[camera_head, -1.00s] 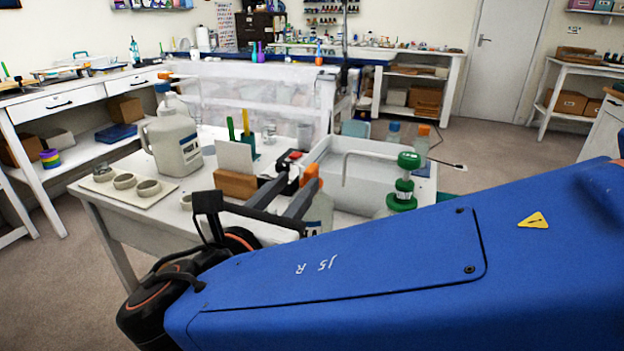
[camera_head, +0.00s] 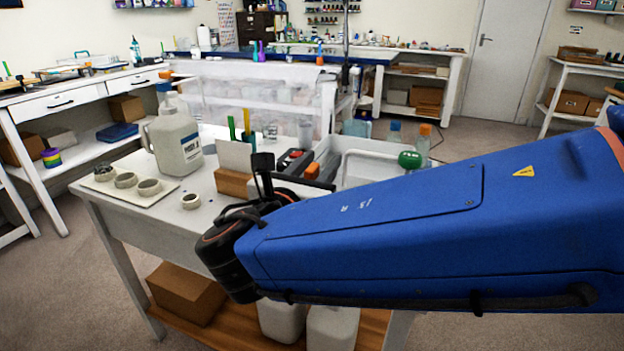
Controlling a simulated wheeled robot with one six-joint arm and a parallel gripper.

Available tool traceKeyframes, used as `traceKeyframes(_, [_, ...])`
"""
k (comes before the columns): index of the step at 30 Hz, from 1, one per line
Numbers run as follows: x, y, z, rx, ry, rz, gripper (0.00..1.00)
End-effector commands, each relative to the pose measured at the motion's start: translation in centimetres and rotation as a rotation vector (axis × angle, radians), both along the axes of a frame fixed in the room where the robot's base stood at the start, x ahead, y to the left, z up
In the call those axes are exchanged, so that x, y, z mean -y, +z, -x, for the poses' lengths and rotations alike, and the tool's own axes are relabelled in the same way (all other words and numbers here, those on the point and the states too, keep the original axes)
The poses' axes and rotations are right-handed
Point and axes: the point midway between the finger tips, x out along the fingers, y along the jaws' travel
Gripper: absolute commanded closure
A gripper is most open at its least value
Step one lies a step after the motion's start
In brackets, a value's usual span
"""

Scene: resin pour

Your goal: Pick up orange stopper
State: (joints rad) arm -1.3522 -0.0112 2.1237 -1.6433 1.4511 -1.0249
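An orange stopper (camera_head: 312,171) shows above my wrist, at the middle of the white worktable. The bottle below it is now hidden behind my arm. My gripper (camera_head: 311,166) is beside the stopper, with its grey fingers apart, one on each side of it in the picture. Contact between the fingers and the stopper cannot be made out. Another orange cap (camera_head: 425,129) tops a clear bottle farther right, beyond the white tray.
A big jug (camera_head: 176,143), small cups on a board (camera_head: 150,199) and a brown block holder (camera_head: 232,183) stand left. A worktable edge runs below my wrist.

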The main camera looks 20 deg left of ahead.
Motion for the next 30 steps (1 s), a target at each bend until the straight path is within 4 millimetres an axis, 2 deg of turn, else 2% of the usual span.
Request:
traceKeyframes(8, [0.0,0.0,-0.3,0.000,0.001,0.000,0.66])
traceKeyframes(9, [0.0,0.0,-0.3,0.000,0.001,0.000,0.70])
traceKeyframes(13, [0.0,0.0,-0.3,0.000,0.001,0.000,1.00])
traceKeyframes(23, [0.0,0.1,-0.3,0.000,0.001,-0.001,1.00])
traceKeyframes(26, [0.0,0.9,-0.3,0.000,0.001,-0.003,1.00])
traceKeyframes(30, [0.0,2.9,-0.3,0.001,0.001,-0.004,1.00])
